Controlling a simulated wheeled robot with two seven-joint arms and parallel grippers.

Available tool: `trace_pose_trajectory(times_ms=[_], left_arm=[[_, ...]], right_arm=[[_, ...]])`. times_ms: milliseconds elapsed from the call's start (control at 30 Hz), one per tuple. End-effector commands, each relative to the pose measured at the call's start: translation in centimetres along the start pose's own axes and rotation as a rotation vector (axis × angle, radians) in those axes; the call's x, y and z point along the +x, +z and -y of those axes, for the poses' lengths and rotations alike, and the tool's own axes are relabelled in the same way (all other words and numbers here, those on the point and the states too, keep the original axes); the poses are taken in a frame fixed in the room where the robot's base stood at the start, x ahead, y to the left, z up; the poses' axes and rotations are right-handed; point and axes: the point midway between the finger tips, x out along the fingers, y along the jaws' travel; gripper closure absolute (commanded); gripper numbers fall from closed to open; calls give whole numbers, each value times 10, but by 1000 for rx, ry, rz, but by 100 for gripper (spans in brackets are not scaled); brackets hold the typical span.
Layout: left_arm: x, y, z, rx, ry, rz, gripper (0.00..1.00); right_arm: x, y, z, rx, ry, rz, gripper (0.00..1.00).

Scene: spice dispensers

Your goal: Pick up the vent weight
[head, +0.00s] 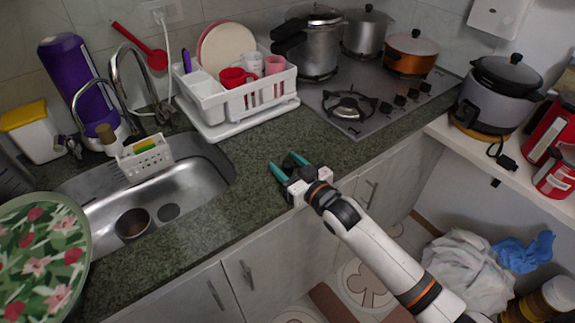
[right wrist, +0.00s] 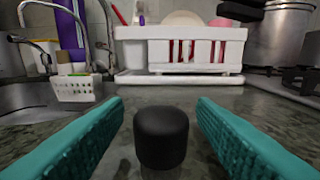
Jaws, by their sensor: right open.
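The vent weight (right wrist: 161,137) is a small black cylinder with a rounded top edge. It stands upright on the granite counter in the right wrist view. It also shows as a dark spot in the head view (head: 289,164). My right gripper (head: 282,160) is open near the counter's front edge. Its teal fingers reach along both sides of the vent weight, with a visible gap on each side in the right wrist view (right wrist: 160,103). My left gripper is not in view.
A white dish rack (head: 235,100) stands behind the gripper. A sink (head: 160,200) lies to the left. A gas hob (head: 375,100) with a pressure cooker (head: 318,50) and other pots is at the back right. The counter around the vent weight is clear.

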Motion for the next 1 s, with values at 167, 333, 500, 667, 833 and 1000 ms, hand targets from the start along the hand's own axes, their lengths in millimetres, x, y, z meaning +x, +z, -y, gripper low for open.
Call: trace_pose_trajectory(times_ms=[167, 333, 500, 667, 833, 1000], left_arm=[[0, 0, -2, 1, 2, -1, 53], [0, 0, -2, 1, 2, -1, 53], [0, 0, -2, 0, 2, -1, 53], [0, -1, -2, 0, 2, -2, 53], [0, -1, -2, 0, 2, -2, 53], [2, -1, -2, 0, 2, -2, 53]], right_arm=[[2, -1, 0, 0, 0, 0, 49], [1, 0, 0, 0, 0, 0, 67], [1, 0, 0, 0, 0, 0, 94], [1, 0, 0, 0, 0, 0, 100], [1, 7, 0, 0, 0, 4, 100], [0, 36, 0, -2, 0, 6, 100]])
